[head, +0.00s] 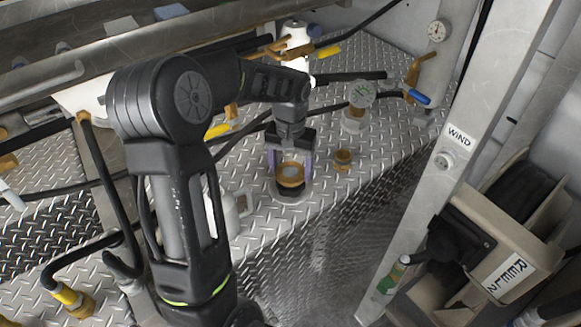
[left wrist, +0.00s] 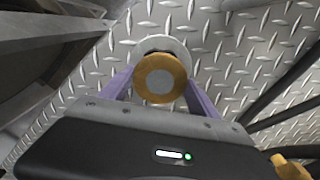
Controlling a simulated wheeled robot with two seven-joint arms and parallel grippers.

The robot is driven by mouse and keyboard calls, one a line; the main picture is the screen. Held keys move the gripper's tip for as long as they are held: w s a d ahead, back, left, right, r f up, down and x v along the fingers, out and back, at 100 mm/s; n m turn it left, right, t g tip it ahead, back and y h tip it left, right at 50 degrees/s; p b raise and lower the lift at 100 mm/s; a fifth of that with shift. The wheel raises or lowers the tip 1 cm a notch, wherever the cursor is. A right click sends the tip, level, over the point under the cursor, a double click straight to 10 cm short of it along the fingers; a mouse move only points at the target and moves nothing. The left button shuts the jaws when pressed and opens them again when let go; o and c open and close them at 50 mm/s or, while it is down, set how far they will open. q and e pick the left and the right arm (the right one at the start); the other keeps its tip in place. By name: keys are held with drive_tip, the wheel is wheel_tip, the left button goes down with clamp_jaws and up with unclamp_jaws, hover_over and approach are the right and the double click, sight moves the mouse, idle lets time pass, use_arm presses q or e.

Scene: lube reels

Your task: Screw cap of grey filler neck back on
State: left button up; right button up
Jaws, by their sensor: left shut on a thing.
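The grey filler neck (head: 292,192) stands on the diamond-plate deck near the middle of the head view. A round brass-coloured cap (head: 290,173) sits at its top, between the purple fingers of my left gripper (head: 289,160). In the left wrist view the cap (left wrist: 160,77) shows face-on between the fingers, with the pale flange of the neck (left wrist: 165,45) partly behind it. My left gripper is shut on the cap from above. Whether the cap is seated on the thread cannot be told. My right gripper is not in view.
Black hoses cross the deck behind. A white container (head: 228,215) stands at left, partly behind my arm. A post marked WIND (head: 440,170) rises at right.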

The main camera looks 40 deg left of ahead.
use_arm(q)
drive_tip(key=m, duration=0.3)
drive_tip(key=shift+p, duration=0.35)
drive_tip(key=shift+m, duration=1)
drive_tip(key=shift+m, duration=0.6)
drive_tip(key=m+p, duration=0.1)
drive_tip(key=m, duration=0.3)
drive_tip(key=shift+f+m+p, duration=0.1)
drive_tip(key=shift+m+p, duration=0.25)
drive_tip(key=shift+m, duration=0.85)
drive_tip(key=o, duration=1.5)
drive_tip(key=shift+o, duration=0.6)
